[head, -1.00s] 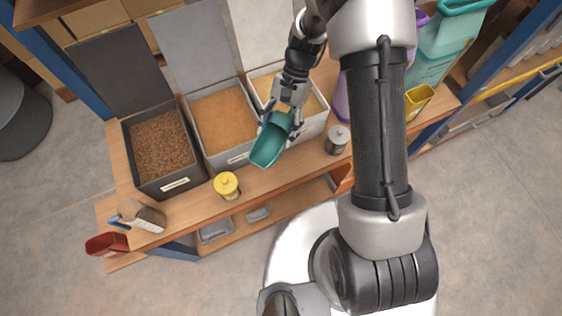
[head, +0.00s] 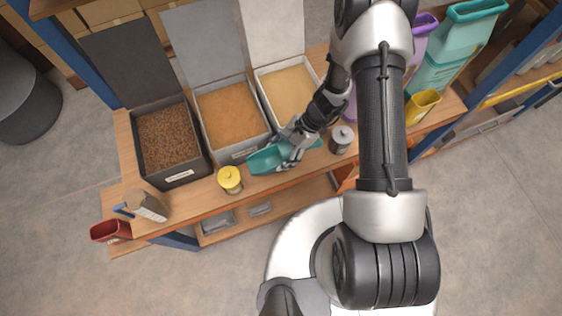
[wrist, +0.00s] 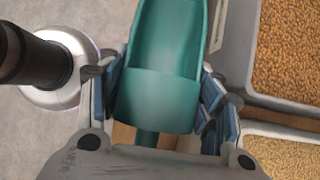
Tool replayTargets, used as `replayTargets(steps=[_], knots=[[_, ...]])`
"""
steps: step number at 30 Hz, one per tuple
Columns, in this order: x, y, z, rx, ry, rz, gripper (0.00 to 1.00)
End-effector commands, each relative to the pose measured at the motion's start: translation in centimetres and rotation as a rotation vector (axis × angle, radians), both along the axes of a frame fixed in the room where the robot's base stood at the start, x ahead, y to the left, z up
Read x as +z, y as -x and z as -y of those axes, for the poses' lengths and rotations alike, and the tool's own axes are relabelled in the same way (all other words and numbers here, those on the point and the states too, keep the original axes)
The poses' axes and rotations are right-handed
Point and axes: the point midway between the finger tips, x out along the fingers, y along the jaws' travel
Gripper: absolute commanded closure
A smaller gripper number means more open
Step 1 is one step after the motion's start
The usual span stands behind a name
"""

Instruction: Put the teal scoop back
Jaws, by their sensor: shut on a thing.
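The teal scoop (head: 268,159) is in my gripper (head: 293,146), in front of the middle and right bins in the head view. Its bowl points left and its handle end shows to the right of the fingers. In the wrist view the scoop (wrist: 165,70) lies between the two blue-padded fingers of my gripper (wrist: 160,105), with its bowl pointing up the picture. The gripper is shut on it. The scoop is over the bench's front strip; I cannot tell whether it touches the bench. The bowl looks empty.
Three open bins hold brown pellets (head: 168,137), orange grain (head: 230,112) and pale grain (head: 288,92). A yellow-lidded jar (head: 229,179) and a grey canister (head: 341,138) stand either side of the scoop. A yellow scoop (head: 422,105), a teal container (head: 455,50) and a red scoop (head: 111,231) are further out.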

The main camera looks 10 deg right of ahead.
Motion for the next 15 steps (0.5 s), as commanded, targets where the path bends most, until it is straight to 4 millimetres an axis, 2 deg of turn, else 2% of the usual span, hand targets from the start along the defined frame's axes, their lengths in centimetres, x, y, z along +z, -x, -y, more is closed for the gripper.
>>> replayTargets(steps=[1,8,15], knots=[[-0.9,0.1,0.0,0.001,0.000,-0.001,0.93],[-2.4,0.0,0.0,0.000,0.000,0.000,0.93],[-5.9,0.0,0.0,0.001,-0.002,-0.001,0.93]])
